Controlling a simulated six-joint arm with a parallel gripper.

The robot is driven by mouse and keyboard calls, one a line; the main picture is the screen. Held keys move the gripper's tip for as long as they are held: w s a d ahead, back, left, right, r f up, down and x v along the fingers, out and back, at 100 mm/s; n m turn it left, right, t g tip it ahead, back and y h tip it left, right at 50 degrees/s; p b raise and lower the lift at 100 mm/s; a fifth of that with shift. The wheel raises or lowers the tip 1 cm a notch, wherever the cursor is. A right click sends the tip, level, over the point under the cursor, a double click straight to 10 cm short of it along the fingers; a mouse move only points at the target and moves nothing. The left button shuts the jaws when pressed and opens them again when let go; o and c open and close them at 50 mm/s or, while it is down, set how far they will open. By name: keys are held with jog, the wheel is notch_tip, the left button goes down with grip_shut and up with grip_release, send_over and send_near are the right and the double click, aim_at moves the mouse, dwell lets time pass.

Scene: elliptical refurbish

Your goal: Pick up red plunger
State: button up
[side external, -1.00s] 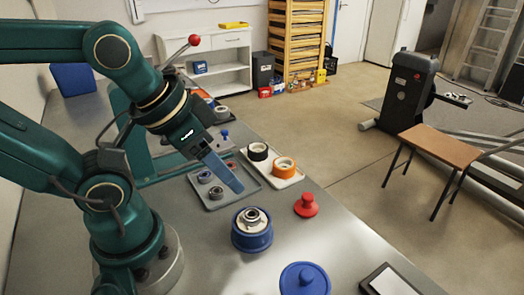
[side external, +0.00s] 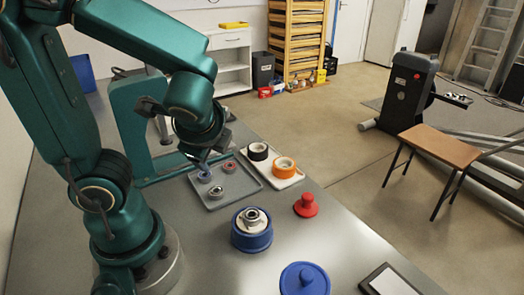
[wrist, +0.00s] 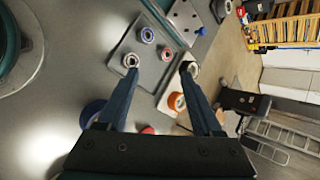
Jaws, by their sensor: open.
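The red plunger (side external: 306,205) stands on the metal table, right of the blue pot with a bearing on top (side external: 252,230). In the wrist view only a small red piece of it (wrist: 148,130) shows between my fingers, near the gripper's base. My gripper (wrist: 160,75) is open and empty, with its two blue fingers apart. In the side view my gripper (side external: 203,165) is up by the grey tray, left of and behind the plunger, and its fingers are mostly hidden by the wrist.
A grey tray (side external: 215,203) holds several bearings. A light tray (side external: 290,180) beside it holds black and orange rings. A blue lidded piece (side external: 304,279) and a framed tablet (side external: 390,282) lie nearer the front. Bare table surrounds the plunger.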

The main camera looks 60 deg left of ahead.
aim_at(313, 193)
jog(key=w+d+f+m+t, duration=0.2)
jog(key=w+d+m+t, duration=0.1)
jog(key=m, duration=0.4)
jog(key=w+d+f+m+t, duration=0.3)
jog(key=d+m, duration=0.2)
jog(key=m, duration=0.2)
jog(key=w+d+f+m+t+h, duration=0.1)
jog(key=w+d+f+m+t, duration=0.1)
jog(key=d+m, duration=0.3)
jog(key=shift+w+d+f+m+t, duration=0.1)
jog(key=shift+w+f+m+t, duration=0.3)
jog(key=shift+w+f+m, duration=0.4)
jog(key=shift+s+d+m, duration=0.2)
jog(key=shift+s+m, duration=0.1)
jog(key=shift+s, duration=0.05)
jog(key=x, duration=1.2)
jog(key=shift+d+f, duration=0.25)
jog(key=shift+d, duration=0.05)
grip_shut()
